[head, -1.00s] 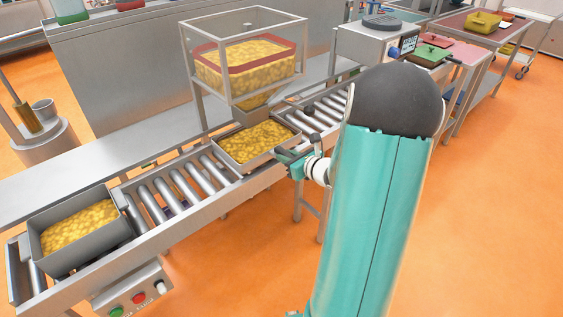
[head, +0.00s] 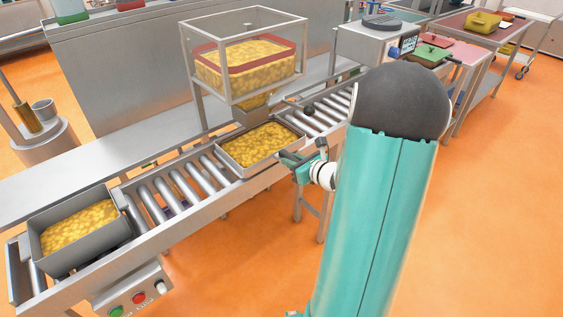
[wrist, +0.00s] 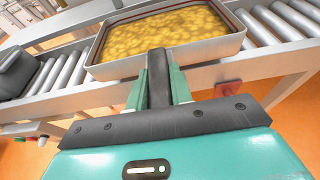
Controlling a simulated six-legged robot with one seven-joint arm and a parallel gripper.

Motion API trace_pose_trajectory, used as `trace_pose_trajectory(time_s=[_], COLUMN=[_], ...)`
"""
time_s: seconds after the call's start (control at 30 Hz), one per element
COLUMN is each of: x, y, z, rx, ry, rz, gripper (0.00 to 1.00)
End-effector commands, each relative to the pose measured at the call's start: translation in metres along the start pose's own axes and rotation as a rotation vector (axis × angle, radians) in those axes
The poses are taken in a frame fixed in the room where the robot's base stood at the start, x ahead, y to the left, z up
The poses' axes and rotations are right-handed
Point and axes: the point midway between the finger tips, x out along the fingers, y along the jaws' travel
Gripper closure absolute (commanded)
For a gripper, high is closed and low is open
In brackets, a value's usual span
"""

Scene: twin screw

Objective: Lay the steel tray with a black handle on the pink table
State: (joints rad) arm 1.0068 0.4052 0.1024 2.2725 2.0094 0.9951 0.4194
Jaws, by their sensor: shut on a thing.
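The steel tray (head: 238,169) is full of yellow chunks and sits at the roller conveyor, below the clear hopper. In the wrist view the tray (wrist: 190,52) is straight ahead, its black handle (wrist: 158,78) pointing at me. My gripper (head: 303,163) is at the tray's right side. In the wrist view my gripper (wrist: 159,88) is shut on the black handle. I cannot tell whether the tray touches the rollers. The pink table (head: 473,53) stands at the upper right, partly covered by a green board and other things.
A grey bin (head: 84,250) of yellow chunks stands on the conveyor's left end. The framed hopper (head: 248,62) stands close above and behind the tray. A scale (head: 372,44) is left of the pink table. Orange floor (head: 490,200) is clear at right.

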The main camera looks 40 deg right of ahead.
Motion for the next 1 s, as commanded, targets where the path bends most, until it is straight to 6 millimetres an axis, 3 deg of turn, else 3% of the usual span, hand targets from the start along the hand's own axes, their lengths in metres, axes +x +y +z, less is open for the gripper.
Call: trace_pose_trajectory(time_s=[0.17, 1.0], x=[-0.009, -0.092], y=[-0.001, -0.001], z=[-0.002, -0.027], rx=[-0.001, -0.001], ry=[-0.003, -0.003], rz=[-0.002, -0.002], gripper=[1.00, 1.00])
